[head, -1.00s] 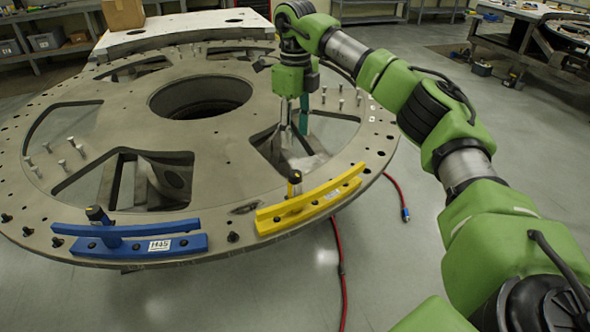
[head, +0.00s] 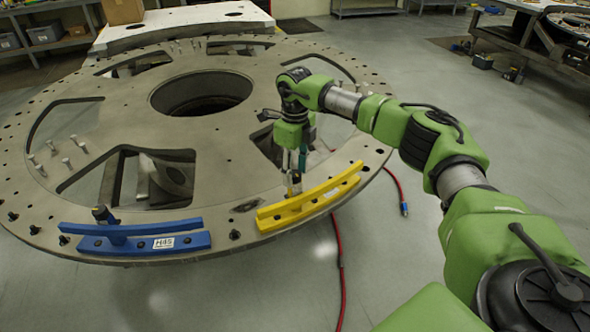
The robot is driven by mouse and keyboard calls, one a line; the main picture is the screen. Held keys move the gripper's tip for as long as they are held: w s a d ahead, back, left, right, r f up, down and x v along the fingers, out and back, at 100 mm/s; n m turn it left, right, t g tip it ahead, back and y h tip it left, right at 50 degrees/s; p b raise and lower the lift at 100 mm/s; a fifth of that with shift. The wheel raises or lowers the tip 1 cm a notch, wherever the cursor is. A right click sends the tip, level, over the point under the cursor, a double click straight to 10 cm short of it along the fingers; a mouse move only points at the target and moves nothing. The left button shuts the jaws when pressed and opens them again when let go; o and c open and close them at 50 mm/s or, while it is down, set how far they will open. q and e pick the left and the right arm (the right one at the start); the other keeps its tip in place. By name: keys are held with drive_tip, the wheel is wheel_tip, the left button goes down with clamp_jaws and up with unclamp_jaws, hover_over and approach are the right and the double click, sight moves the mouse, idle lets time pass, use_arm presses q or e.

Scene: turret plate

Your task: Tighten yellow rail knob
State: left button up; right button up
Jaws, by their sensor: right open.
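The yellow rail (head: 310,203) is fixed along the near right edge of the round turret plate (head: 225,180). Its knob stood at the rail's upper side in the earlier frame; now my right gripper covers that spot and the knob is mostly hidden. My right gripper (head: 294,182) points down right above and behind the yellow rail, with its fingers apart around or just beside the knob; I cannot tell which. My left gripper is not in view.
A blue rail (head: 140,242) with a dark-topped knob (head: 101,213) sits on the plate's near left edge. Bolts (head: 60,153) stand up from the plate. A red hose (head: 338,270) lies on the floor. Shelves and a cardboard box (head: 122,11) are behind.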

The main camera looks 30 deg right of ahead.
drive_tip(key=c, duration=1.1)
drive_tip(key=m, duration=0.8)
drive_tip(key=shift+w+r+m, duration=0.1)
drive_tip(key=shift+m, duration=0.2)
drive_tip(key=m, duration=0.9)
drive_tip(key=shift+p, duration=0.3)
drive_tip(key=shift+m, duration=0.3)
